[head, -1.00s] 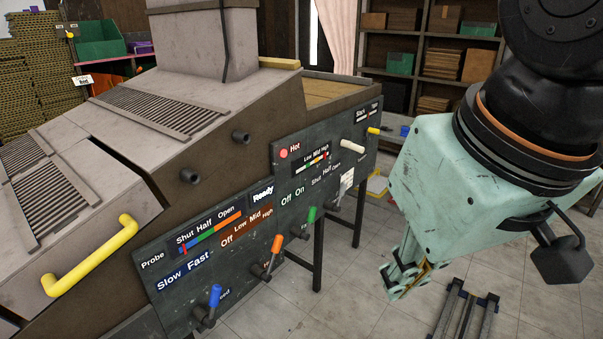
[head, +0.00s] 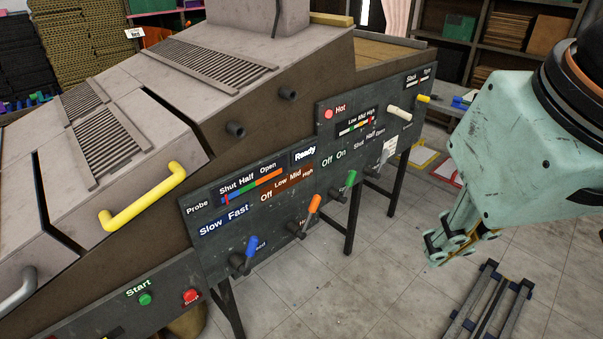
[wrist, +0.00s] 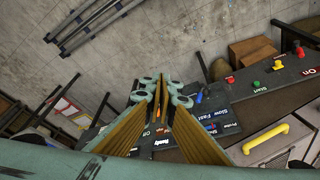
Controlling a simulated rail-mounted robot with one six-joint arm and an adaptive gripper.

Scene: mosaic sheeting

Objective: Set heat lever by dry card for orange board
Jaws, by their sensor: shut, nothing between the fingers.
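The heat lever appears to be the orange-handled lever (head: 314,204) on the dark control panel (head: 255,255). It sits below a brown strip (head: 287,182) reading Off, Low, Mid, High. Its handle tilts up and right; the exact mark it points to is unclear. I cannot pick out an orange board. My gripper (head: 438,246) is shut and empty, right of the panel and apart from the levers. In the wrist view, my gripper (wrist: 164,90) has its fingers together, with the panel beyond.
A blue lever (head: 250,247) and a green lever (head: 350,179) flank the orange one. A green Start button (head: 145,299) and red button (head: 190,296) are lower left. A yellow handle (head: 145,200) juts from the machine. A low metal rack (head: 488,310) stands on the floor.

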